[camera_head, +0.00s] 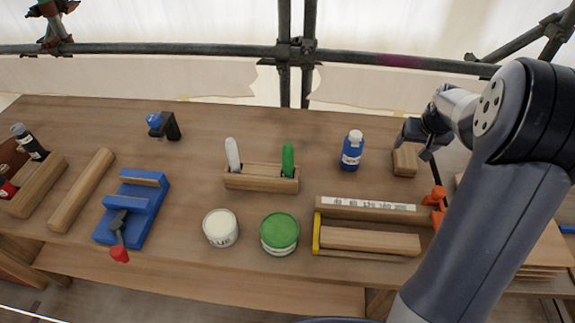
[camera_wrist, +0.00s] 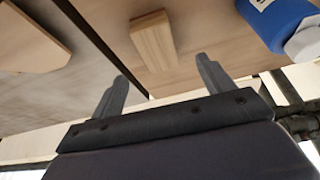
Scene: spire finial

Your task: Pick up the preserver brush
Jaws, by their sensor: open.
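Two upright handles stand in a wooden rack (camera_head: 262,184) at the middle of the bench: a white handle (camera_head: 232,154) on the left and a green handle (camera_head: 288,160) on the right. I cannot read which one is the preserver brush; their lower ends are hidden in the rack. My gripper (camera_head: 414,146) is open and empty at the right, well away from the rack, above a small wooden block (camera_head: 404,163). In the wrist view the block (camera_wrist: 154,40) shows beyond and between the open fingers; neither handle is seen there.
A blue bottle (camera_head: 352,151) stands between the rack and my gripper. A white tub (camera_head: 220,228) and a green tub (camera_head: 279,234) stand in front of the rack. A blue clamp-like tool (camera_head: 133,210) lies left. Scaffold bars (camera_head: 150,49) cross behind the bench.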

